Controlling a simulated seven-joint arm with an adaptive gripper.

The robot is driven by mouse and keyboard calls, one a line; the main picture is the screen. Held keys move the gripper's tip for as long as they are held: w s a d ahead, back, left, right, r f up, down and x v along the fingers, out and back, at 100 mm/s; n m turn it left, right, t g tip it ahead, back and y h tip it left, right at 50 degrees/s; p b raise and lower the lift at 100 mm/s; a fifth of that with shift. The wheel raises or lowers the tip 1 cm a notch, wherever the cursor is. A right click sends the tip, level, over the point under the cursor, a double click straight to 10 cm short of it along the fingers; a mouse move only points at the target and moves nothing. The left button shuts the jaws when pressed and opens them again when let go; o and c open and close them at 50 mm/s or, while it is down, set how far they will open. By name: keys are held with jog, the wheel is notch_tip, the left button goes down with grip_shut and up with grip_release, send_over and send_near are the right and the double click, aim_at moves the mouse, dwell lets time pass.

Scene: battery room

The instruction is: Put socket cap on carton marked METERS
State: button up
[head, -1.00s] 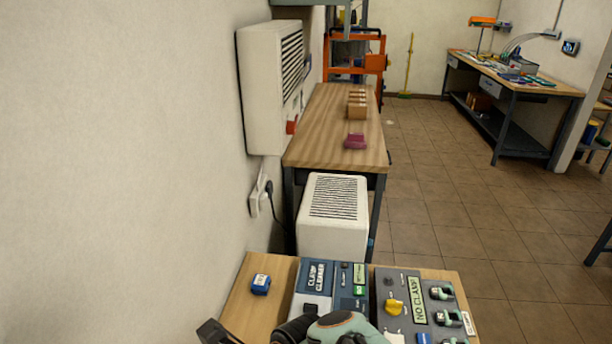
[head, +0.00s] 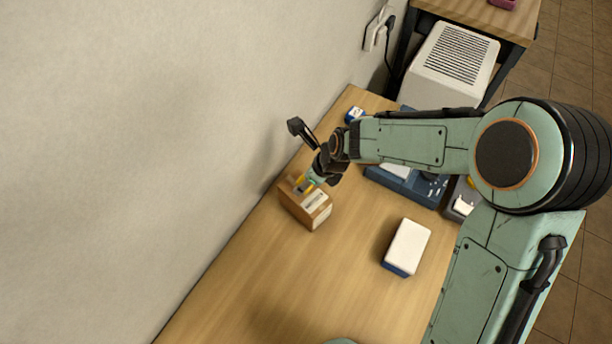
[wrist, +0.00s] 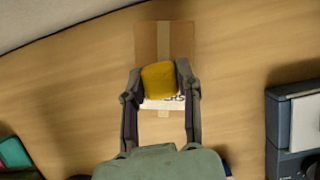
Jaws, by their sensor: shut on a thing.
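The socket cap is a yellow, rounded block (wrist: 158,80) between the two fingers of my gripper (wrist: 160,72) in the wrist view. My gripper (head: 304,183) is shut on it and also shows in the head view, at the carton's top. The carton is a brown box (head: 291,207) with a tape strip and a white label, standing on the table near the wall. In the wrist view the carton (wrist: 180,42) lies beneath the cap; its label is partly hidden, with only letters like "ERS" showing. I cannot tell whether the cap touches the carton.
A white-topped blue box (head: 407,246) stands on the wooden table (head: 260,275) to the right of the carton. A small blue item (head: 354,114) sits near the wall. Blue and grey trays lie partly behind my arm. The table's front is clear.

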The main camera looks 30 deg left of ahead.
jog(key=shift+f, duration=0.15)
jog(key=o, duration=0.9)
jog(key=v, duration=1.2)
jog(key=s+d+r+n+h, duration=0.1)
jog(key=s+d+n+h, duration=0.1)
jog(key=d+n, duration=0.35)
jog(key=s+d+r+n+h, duration=0.1)
jog(key=s+d+r+n, duration=0.15)
jog(key=d, duration=0.55)
jog(key=s+d+n, duration=0.4)
jog(key=s+n, duration=0.1)
jog(key=s+d+n, duration=0.5)
jog(key=n, duration=0.1)
jog(key=shift+d+h, duration=0.25)
jog(key=shift+h, duration=0.15)
